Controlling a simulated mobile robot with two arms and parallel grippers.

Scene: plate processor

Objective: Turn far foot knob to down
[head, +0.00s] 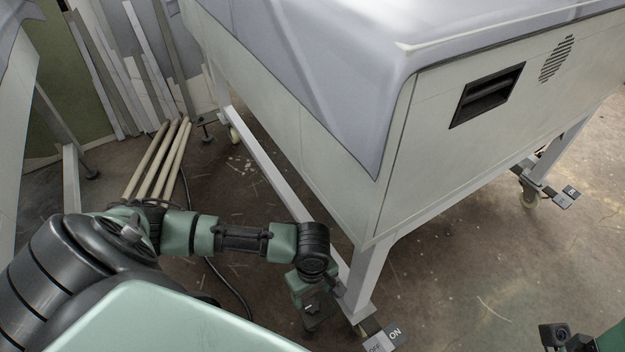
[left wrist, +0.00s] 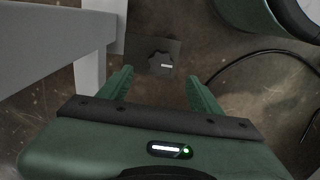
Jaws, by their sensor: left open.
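A dark lobed foot knob (left wrist: 158,63) with a short white mark sits on a dark plate (left wrist: 136,44) beside a pale frame leg, in the left wrist view. The mark lies on the right half of the knob, roughly level in that view. My left gripper (left wrist: 158,78) is open, with its green fingers on either side of the knob and apart from it. In the head view my left gripper (head: 316,304) hangs low beside the machine's near leg, and the knob cannot be made out there. My right gripper's fingers do not show.
The white plate processor (head: 440,160) stands on a frame with a low rail (head: 265,170). An ON/OFF pedal (head: 388,338) juts out at its near corner; another pedal (head: 565,196) is at right. Pale rods (head: 160,160) and a dark cable (head: 232,285) lie on the floor.

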